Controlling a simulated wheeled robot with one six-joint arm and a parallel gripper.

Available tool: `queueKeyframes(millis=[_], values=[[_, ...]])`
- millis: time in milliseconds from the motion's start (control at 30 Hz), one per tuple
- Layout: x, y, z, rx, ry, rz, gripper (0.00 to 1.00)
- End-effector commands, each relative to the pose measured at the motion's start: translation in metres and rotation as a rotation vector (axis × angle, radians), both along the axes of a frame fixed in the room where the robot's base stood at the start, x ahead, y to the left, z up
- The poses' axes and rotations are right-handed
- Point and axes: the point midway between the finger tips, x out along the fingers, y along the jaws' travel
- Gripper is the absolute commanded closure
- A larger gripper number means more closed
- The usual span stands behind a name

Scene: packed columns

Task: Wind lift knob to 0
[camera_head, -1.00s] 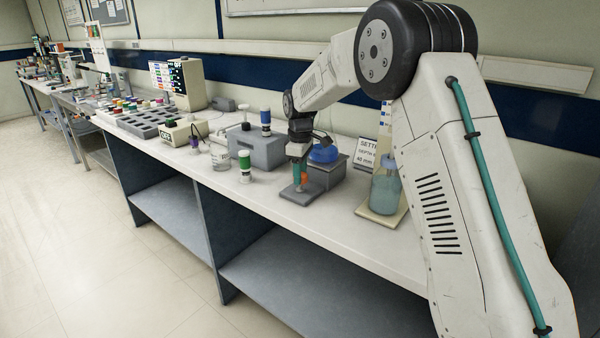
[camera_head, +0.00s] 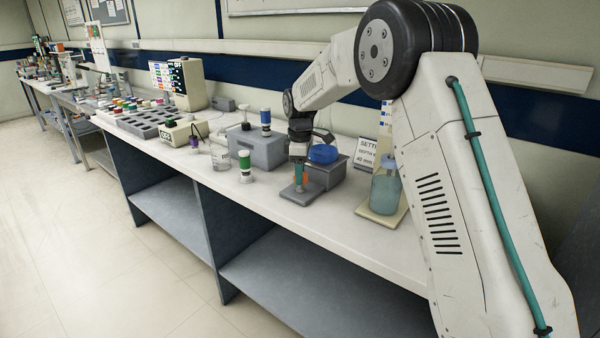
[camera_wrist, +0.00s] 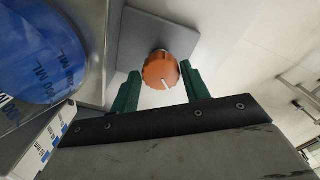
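The lift knob (camera_wrist: 160,70) is orange with a white pointer line. In the wrist view it sits between my two green fingertips. The line runs from its middle toward the lower right. My gripper (camera_wrist: 161,76) has one finger close along each side of the knob; I cannot tell whether they touch it. In the head view my gripper (camera_head: 301,172) points down at the grey base plate (camera_head: 301,197), with a little orange showing beside a green finger. A grey block (camera_head: 326,175) with a blue round vessel (camera_head: 323,153) stands just behind.
A bottle (camera_head: 385,191) on a cream base and a settings card (camera_head: 366,153) stand to the right. A green-capped vial (camera_head: 245,165), a beaker (camera_head: 221,160) and a grey box (camera_head: 259,150) stand to the left. The bench front (camera_head: 338,232) is clear.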

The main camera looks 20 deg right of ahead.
Motion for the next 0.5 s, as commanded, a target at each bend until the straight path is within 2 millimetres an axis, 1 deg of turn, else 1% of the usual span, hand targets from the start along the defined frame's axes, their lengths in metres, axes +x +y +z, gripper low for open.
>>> queueKeyframes(millis=[333, 433, 500], values=[[-0.001, 0.0, 0.0, 0.0, 0.002, -0.001, 0.4], [0.0, 0.0, 0.009, 0.0, 0.0, -0.001, 0.4], [0.0, 0.0, 0.02, 0.0, 0.0, -0.001, 0.4]])
